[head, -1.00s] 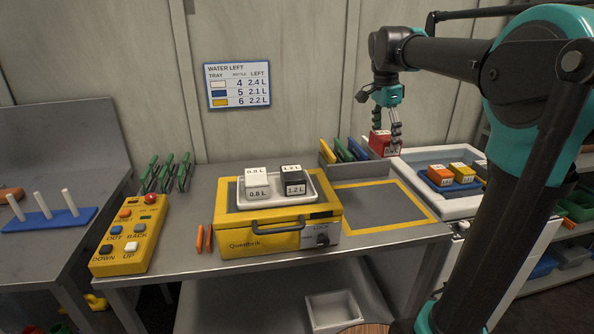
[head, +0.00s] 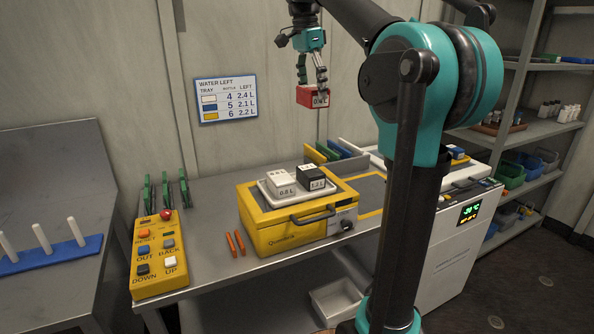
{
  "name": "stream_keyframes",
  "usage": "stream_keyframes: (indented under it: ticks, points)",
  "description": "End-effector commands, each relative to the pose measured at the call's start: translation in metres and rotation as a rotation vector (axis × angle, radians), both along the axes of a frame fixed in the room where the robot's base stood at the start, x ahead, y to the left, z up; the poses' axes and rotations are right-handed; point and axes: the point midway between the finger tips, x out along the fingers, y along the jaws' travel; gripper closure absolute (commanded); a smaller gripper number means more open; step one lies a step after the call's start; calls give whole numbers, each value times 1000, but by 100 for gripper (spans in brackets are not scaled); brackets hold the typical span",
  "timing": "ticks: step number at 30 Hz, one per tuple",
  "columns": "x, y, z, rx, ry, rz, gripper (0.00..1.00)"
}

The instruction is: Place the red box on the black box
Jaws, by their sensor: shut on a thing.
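My gripper (head: 314,86) is shut on the red box (head: 312,97) and holds it up in the air, in front of the wall and above the back of the bench. The black box (head: 311,179) sits on a white tray (head: 270,196) on top of the yellow case (head: 262,229). A white box (head: 281,183) stands on the same tray, just left of the black box. In the picture, the red box is above the black box and clearly apart from it. The black box's top is bare.
A yellow button panel (head: 159,253) and two orange sticks (head: 235,243) lie left of the case. Upright colored plates (head: 338,149) stand behind it. My arm hides part of the white machine (head: 446,250) at right. A wall sign (head: 226,100) hangs behind.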

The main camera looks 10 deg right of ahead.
Motion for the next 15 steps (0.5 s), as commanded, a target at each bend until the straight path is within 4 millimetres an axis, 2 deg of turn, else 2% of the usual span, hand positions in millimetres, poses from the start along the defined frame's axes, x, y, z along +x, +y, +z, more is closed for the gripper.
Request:
stream_keyframes:
  ticks: [5, 15]
  points:
    - [-1, 0, -33, 0, 0, 0, 57]
    - [0, 0, -117, 0, 0, 0, 57]
